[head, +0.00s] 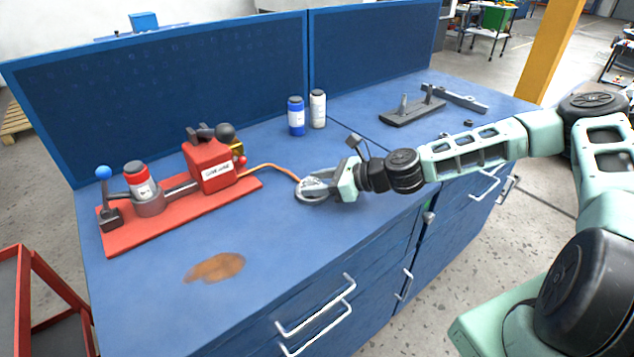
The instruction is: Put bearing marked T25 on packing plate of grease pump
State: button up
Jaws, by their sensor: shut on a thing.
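My gripper (326,187) is over the middle of the blue bench, shut on a grey metal ring (304,196) that looks like a bearing. The ring lies close to the bench top; I cannot tell whether it touches it. No T25 mark is readable. The grease pump (210,165) is a red box with a white label on a long red base plate (125,237), left of my gripper. A red-and-white can (139,181) stands in a round grey seat (149,203) on that base. I cannot tell which part is the packing plate.
An orange hose (268,167) runs from the pump to beside the ring. A blue bottle (296,117) and a white bottle (318,110) stand behind. A dark metal fixture (412,112) is at back right. The front bench is free except for a brown stain (215,268).

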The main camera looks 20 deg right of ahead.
jog(key=shift+f, duration=0.15)
jog(key=o, duration=1.1)
jog(key=shift+c, duration=0.2)
